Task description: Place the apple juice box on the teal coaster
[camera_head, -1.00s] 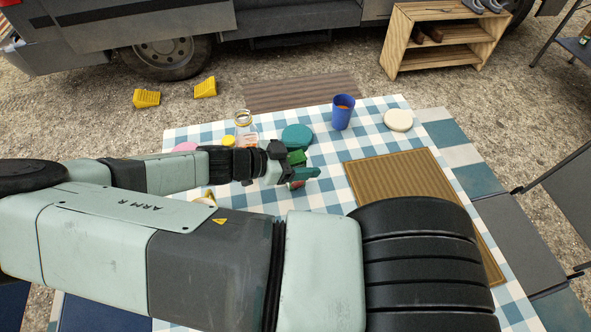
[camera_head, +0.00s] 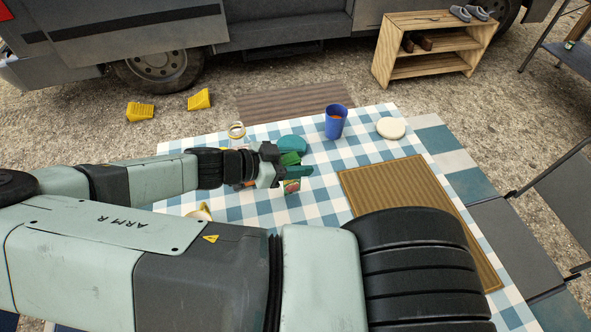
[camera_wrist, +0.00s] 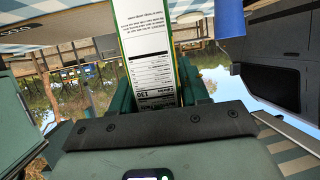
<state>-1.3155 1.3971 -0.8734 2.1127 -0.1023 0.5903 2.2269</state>
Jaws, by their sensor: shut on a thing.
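My gripper (camera_head: 296,165) is shut on the juice box (camera_head: 291,186), which shows green, white and red between the fingers. In the wrist view the juice box (camera_wrist: 148,50) fills the space between the teal fingers, its printed white panel facing the camera. I cannot tell how high the box is above the cloth.
A brown ribbed mat (camera_head: 405,190) lies at the right. A jar top (camera_head: 237,130) shows behind my wrist. Checked cloth (camera_head: 322,200) is bare right of my gripper.

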